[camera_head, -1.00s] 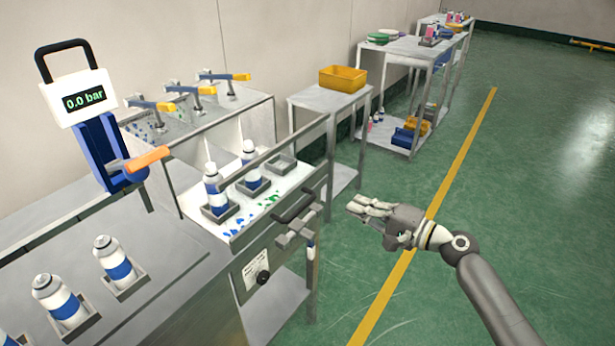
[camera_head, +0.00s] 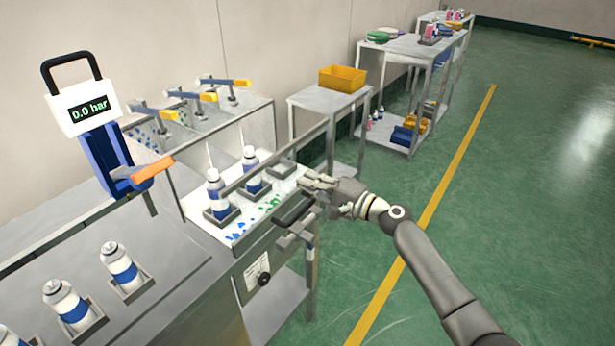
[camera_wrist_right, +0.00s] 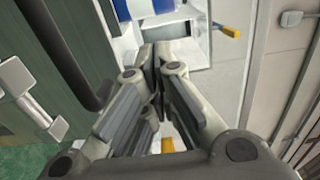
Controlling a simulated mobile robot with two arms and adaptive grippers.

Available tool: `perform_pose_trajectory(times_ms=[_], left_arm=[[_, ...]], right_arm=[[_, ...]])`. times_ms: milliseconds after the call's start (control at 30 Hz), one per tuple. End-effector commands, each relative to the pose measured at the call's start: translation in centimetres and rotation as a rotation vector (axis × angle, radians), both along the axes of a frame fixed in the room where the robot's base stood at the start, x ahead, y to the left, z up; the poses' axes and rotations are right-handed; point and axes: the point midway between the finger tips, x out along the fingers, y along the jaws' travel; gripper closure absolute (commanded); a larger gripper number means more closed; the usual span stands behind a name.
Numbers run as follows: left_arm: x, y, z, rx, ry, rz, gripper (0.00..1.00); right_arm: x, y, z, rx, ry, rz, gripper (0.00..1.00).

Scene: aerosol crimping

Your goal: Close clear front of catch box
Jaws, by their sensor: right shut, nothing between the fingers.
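The catch box (camera_head: 190,202) has a white floor with blue and green specks and bottles in grey holders. A dark handle (camera_head: 292,208) sits at the box's front right. My right gripper (camera_head: 306,182) is shut and empty at the box's right front corner, just above and right of the handle. Its closed fingers show in the right wrist view (camera_wrist_right: 155,55). Whether they touch the box is unclear. My left gripper is not in view.
A gauge reading 0.0 bar (camera_head: 88,110) with an orange lever (camera_head: 152,169) stands at left. Bottles (camera_head: 118,264) stand in holders on the near bench. A side table with a yellow bin (camera_head: 342,78) is behind. The green floor at right is clear.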

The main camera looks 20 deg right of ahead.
Motion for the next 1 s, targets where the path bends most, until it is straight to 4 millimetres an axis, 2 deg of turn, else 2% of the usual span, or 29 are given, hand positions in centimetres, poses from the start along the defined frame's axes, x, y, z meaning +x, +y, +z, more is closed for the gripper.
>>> perform_pose_trajectory(times_ms=[133, 667, 1000], left_arm=[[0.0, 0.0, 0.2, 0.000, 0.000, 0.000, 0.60], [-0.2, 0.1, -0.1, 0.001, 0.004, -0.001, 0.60], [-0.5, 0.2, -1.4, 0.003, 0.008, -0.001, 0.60]], right_arm=[[0.6, 0.5, 0.0, 0.000, 0.000, -0.001, 1.00], [1.0, 0.8, 0.0, 0.001, -0.001, 0.000, 1.00], [3.1, 3.3, 0.0, 0.002, -0.003, 0.000, 1.00]])
